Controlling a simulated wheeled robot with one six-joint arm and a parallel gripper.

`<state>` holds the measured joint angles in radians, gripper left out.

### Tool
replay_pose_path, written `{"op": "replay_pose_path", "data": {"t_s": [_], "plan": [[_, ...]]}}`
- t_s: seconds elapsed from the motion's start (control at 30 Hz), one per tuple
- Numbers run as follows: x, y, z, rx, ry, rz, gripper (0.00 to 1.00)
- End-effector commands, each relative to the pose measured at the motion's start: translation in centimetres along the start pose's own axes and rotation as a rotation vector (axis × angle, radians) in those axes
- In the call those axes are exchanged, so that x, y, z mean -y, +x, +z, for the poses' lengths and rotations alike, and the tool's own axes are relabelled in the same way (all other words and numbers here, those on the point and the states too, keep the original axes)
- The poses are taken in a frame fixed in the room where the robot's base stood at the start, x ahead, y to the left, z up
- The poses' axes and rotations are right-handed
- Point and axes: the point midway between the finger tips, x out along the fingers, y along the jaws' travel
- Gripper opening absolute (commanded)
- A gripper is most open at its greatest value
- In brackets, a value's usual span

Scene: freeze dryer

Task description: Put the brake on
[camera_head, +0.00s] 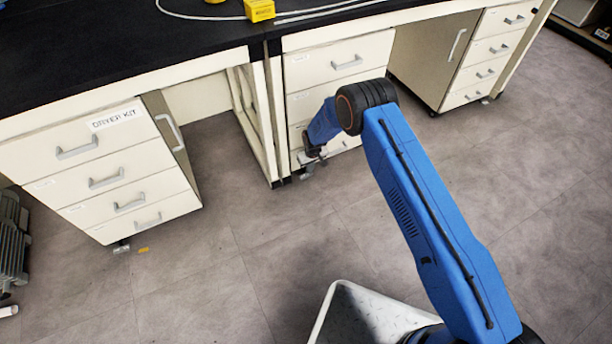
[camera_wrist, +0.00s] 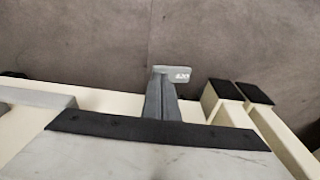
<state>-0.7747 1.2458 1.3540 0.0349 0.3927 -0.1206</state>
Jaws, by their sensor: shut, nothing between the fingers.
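My gripper (camera_head: 311,154) is low in front of the middle drawer cabinet (camera_head: 305,68), near the floor. In the wrist view the narrow grey fingers of my gripper (camera_wrist: 161,80) are shut and empty. A small pale metal plate with a light marking (camera_wrist: 174,72) shows at the fingertips, low over the floor. It may be a caster's brake tab; I cannot tell whether the fingers touch it. The left cabinet, labelled "DRYER KIT" (camera_head: 118,117), has a caster (camera_head: 121,246) at its lower front corner, and a small orange piece (camera_head: 143,250) shows beside it.
Bench legs (camera_head: 262,120) stand left of my gripper; their black feet (camera_wrist: 223,89) show at right in the wrist view. The black benchtop (camera_head: 120,45) hangs above. Another drawer cabinet (camera_head: 488,57) stands at right. The grey floor (camera_head: 190,270) in front is clear.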

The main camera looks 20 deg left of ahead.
Motion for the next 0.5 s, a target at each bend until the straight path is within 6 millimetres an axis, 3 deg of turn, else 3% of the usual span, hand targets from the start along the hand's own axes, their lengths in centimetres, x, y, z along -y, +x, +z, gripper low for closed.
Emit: {"op": "replay_pose_path", "data": {"t_s": [0.5], "plan": [[0.03, 0.68, 0.15, 0.001, 0.000, 0.000, 0.00]]}}
